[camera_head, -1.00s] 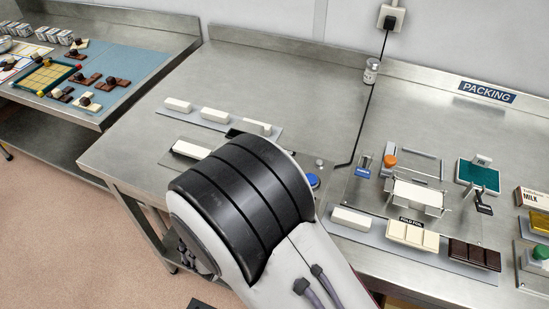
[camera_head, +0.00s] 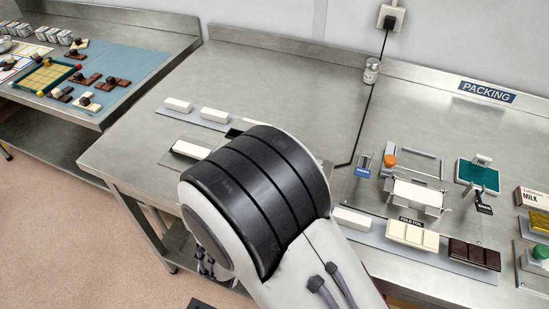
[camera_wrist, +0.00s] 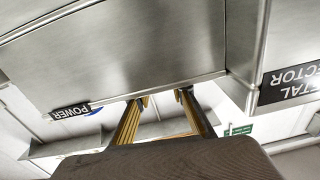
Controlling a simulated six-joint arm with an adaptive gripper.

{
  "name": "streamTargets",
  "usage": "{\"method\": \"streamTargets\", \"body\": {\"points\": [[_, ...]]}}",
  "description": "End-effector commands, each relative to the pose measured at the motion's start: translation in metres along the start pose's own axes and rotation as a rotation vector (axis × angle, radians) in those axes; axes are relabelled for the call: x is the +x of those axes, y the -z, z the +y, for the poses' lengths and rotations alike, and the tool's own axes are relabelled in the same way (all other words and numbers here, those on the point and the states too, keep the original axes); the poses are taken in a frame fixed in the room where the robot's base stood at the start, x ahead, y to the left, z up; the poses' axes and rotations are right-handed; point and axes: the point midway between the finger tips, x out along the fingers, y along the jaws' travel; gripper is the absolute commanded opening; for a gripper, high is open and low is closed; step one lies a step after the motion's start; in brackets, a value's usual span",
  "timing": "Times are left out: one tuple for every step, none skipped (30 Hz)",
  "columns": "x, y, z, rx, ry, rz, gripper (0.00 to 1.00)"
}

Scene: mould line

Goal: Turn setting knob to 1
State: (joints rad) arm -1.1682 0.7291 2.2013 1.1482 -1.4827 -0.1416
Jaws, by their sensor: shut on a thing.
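In the wrist view my gripper (camera_wrist: 161,98) reaches up to the edge of a grey metal housing (camera_wrist: 135,45). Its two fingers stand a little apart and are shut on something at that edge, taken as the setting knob. The knob's face, pointer and numbers are hidden, so its setting cannot be read. A black POWER label (camera_wrist: 70,111) is on the left, with a bit of blue beside it. In the head view my arm hides the gripper and the knob.
A METAL DETECTOR label (camera_wrist: 290,82) is close on the right in the wrist view. In the head view, white bars (camera_head: 178,105) lie on a strip left of my arm. The foil folding fixture (camera_head: 417,195) stands right.

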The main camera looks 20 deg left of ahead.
Motion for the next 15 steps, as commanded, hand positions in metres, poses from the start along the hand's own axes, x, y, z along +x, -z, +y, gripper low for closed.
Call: {"method": "streamTargets", "body": {"points": [[0.0007, 0.0014, -0.0004, 0.004, -0.001, 0.003, 0.31], [0.0007, 0.0013, -0.0003, 0.003, -0.001, 0.003, 0.39], [0.0007, 0.0011, -0.0002, 0.003, -0.001, 0.002, 0.41], [0.0006, 0.001, -0.0002, 0.003, -0.001, 0.002, 0.41], [0.0006, 0.001, -0.0002, 0.003, -0.001, 0.002, 0.41], [0.0005, 0.0009, -0.0002, 0.002, -0.001, 0.002, 0.41], [0.0004, 0.0007, -0.0002, 0.002, -0.001, 0.002, 0.41], [0.0004, 0.0007, -0.0001, 0.002, -0.001, 0.001, 0.41], [0.0003, 0.0006, -0.0001, 0.002, -0.001, 0.001, 0.41], [0.0003, 0.0005, -0.0001, 0.002, -0.001, 0.001, 0.41], [0.0002, 0.0005, -0.0001, 0.001, -0.001, 0.001, 0.41], [0.0001, 0.0004, -0.0001, 0.001, -0.001, 0.001, 0.41], [-0.0001, 0.0004, -0.0001, 0.001, -0.001, 0.001, 0.41], [-0.0004, 0.0003, -0.0002, 0.001, 0.0, 0.001, 0.41], [-0.001, 0.0003, -0.0003, 0.001, 0.0, 0.001, 0.41]]}}
